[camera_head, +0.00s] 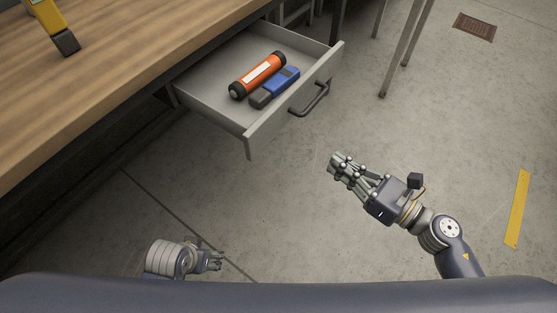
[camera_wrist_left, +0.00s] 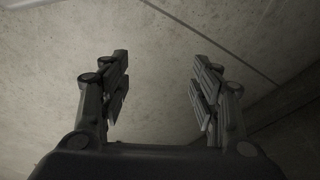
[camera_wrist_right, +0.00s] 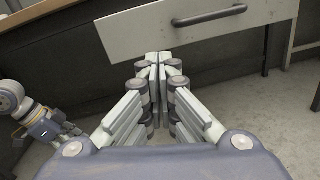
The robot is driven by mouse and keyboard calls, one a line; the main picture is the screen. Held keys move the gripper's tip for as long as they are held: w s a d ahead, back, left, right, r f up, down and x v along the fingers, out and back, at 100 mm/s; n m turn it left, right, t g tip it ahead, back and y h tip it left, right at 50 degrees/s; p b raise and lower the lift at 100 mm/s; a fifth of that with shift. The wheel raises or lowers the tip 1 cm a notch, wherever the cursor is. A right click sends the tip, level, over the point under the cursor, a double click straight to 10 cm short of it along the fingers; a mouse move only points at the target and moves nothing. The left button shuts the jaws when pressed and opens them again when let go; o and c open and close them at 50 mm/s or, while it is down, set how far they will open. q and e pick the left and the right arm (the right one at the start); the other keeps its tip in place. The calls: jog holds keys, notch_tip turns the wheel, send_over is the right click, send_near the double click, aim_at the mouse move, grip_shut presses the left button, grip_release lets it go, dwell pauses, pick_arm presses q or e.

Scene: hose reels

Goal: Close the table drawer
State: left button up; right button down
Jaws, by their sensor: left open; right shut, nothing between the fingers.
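The table drawer (camera_head: 252,137) is pulled out from under the wooden table (camera_head: 120,65). It holds an orange cylinder (camera_head: 258,75) and a blue-and-black object (camera_head: 275,88). Its dark handle (camera_head: 311,100) is on the front panel. In the right wrist view the drawer front (camera_wrist_right: 150,38) and handle (camera_wrist_right: 209,16) lie ahead of the fingers. My right gripper (camera_head: 335,160) is shut and empty, in front of and apart from the drawer. It also shows in the right wrist view (camera_wrist_right: 158,58). My left gripper (camera_head: 219,262) is low near my body, open and empty; its fingers show apart in the left wrist view (camera_wrist_left: 160,62).
A yellow-and-black tool (camera_head: 54,25) stands on the table top. Metal legs (camera_head: 405,45) stand behind and right of the drawer. A yellow floor strip (camera_head: 517,209) and a floor grate (camera_head: 475,27) are at right. The floor before the drawer is clear.

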jog(key=s+a+n+g, duration=0.1)
jog(key=s+a+n, duration=0.1)
jog(key=n, duration=0.1)
pick_arm(q)
notch_tip(320, 180, down, 7)
jog(key=s+p, duration=0.1)
jog(key=p, duration=0.1)
jog(key=shift+s, duration=0.15)
pick_arm(e)
send_near(270, 134)
jog(key=shift+y, duration=0.4)
jog(key=x, duration=0.7)
jog(key=shift+w+f, duration=0.2)
jog(key=shift+f, duration=0.1)
